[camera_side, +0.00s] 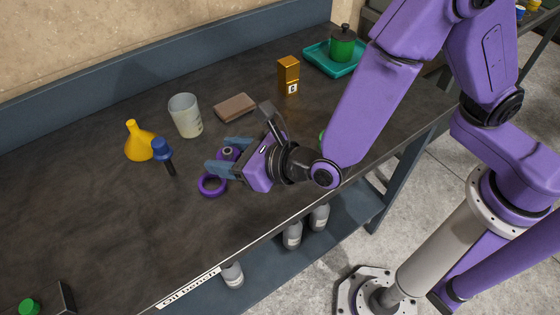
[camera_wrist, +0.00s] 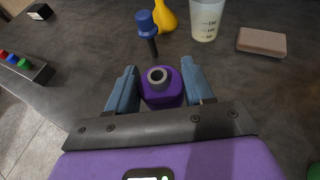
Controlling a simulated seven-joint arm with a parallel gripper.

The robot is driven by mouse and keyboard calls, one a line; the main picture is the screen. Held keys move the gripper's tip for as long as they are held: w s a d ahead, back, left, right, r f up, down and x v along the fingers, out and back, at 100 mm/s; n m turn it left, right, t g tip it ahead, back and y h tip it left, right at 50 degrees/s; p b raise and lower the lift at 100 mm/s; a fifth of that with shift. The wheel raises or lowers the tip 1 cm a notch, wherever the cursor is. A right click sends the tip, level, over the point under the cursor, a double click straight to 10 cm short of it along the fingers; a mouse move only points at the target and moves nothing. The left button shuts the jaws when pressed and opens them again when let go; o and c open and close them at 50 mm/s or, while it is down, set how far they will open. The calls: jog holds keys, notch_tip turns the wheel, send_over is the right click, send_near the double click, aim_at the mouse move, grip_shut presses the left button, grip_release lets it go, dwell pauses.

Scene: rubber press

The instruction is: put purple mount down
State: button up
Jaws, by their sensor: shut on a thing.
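The purple mount (camera_side: 231,154) has a grey metal bush with a dark hole on top. It sits between the two blue-grey fingers of my gripper (camera_side: 226,157), which is shut on it over the front part of the bench. In the wrist view the mount (camera_wrist: 162,98) stands upright between the fingertips, its bush facing the camera. The lower part of the mount is hidden, and I cannot tell whether it touches the bench. A purple ring (camera_side: 212,194) shows just below the near finger in the side view.
Beyond the gripper are a blue-handled tool (camera_side: 162,150), yellow flask (camera_side: 139,142), beaker (camera_side: 186,116) and brown block (camera_side: 234,106). A gold box (camera_side: 288,75) and teal tray (camera_side: 322,62) are farther back. A dark rack (camera_wrist: 25,66) lies left.

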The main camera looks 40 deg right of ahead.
jog(key=d+f+m+t+h, duration=0.1)
jog(key=d+m+h, duration=0.25)
jog(key=d, duration=0.85)
jog(key=shift+w+d+f, duration=0.1)
jog(key=shift+d+f, duration=0.05)
jog(key=shift+f, duration=1.2)
jog(key=shift+w+d+f, duration=0.1)
jog(key=shift+w+f, duration=0.05)
jog(key=shift+f, duration=1.15)
jog(key=shift+w+d+f, duration=0.1)
jog(key=shift+d+f, duration=0.05)
jog(key=shift+f, duration=1.2)
jog(key=shift+f, duration=0.1)
jog(key=o, duration=1.1)
